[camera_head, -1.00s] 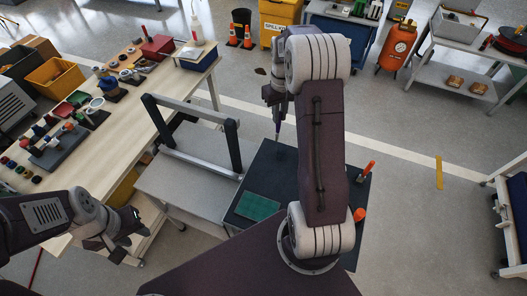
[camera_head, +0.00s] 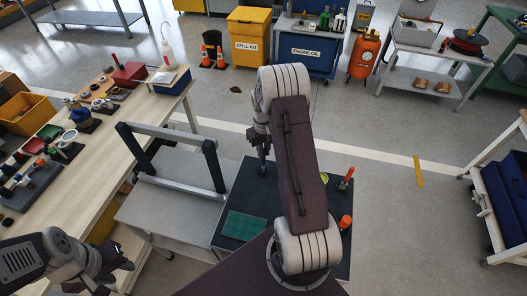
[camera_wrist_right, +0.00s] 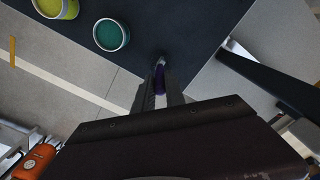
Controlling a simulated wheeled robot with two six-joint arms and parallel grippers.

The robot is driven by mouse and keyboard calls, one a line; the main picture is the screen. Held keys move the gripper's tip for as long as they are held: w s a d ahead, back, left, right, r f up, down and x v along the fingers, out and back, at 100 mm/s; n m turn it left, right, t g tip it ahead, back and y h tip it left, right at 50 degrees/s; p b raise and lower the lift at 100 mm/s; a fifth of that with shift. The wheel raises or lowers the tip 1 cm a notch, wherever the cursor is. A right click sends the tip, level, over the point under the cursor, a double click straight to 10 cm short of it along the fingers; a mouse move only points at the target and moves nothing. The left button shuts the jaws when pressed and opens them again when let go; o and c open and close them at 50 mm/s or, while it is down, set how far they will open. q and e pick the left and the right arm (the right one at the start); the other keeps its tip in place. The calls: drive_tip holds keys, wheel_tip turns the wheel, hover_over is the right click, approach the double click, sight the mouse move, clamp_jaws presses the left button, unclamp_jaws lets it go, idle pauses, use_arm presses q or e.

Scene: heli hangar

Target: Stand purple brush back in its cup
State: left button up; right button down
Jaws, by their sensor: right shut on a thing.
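My right gripper (camera_wrist_right: 160,92) is shut on the purple brush (camera_wrist_right: 160,78), which points away from the wrist towards the dark table top. In the head view my right gripper (camera_head: 262,148) hangs over the dark table's far left part, partly behind my arm. A teal cup (camera_wrist_right: 111,36) and a yellow-green cup (camera_wrist_right: 55,8) stand on the dark surface, left of the brush in the wrist view. The yellow-green cup (camera_head: 324,178) shows beside my arm in the head view. I cannot make out a purple cup. My left gripper (camera_head: 112,270) is open and empty at lower left.
The dark table (camera_head: 240,200) bears a green mat (camera_head: 244,226) and orange-handled items (camera_head: 346,178) on the right. A grey frame (camera_head: 170,160) stands to its left. A long cluttered bench (camera_head: 130,150) runs along the left. Open floor lies to the right.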

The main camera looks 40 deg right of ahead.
drive_tip(key=shift+w+d+f, duration=0.1)
drive_tip(key=shift+f, duration=0.2)
drive_tip(key=c, duration=1.4)
unclamp_jaws()
wheel_tip(320, 180, up, 12)
drive_tip(key=shift+n+t, duration=0.5)
drive_tip(key=shift+t, duration=0.1)
drive_tip(key=s+a+f, duration=0.1)
drive_tip(key=s+a, duration=0.4)
drive_tip(key=a, duration=0.1)
drive_tip(key=s+a, duration=0.4)
drive_tip(key=a, duration=0.2)
drive_tip(key=s+a+f, duration=0.1)
drive_tip(key=s+a, duration=0.4)
drive_tip(key=a, duration=0.2)
drive_tip(key=shift+s+f+b, duration=0.3)
drive_tip(key=shift+s, duration=0.05)
drive_tip(key=shift+s, duration=0.1)
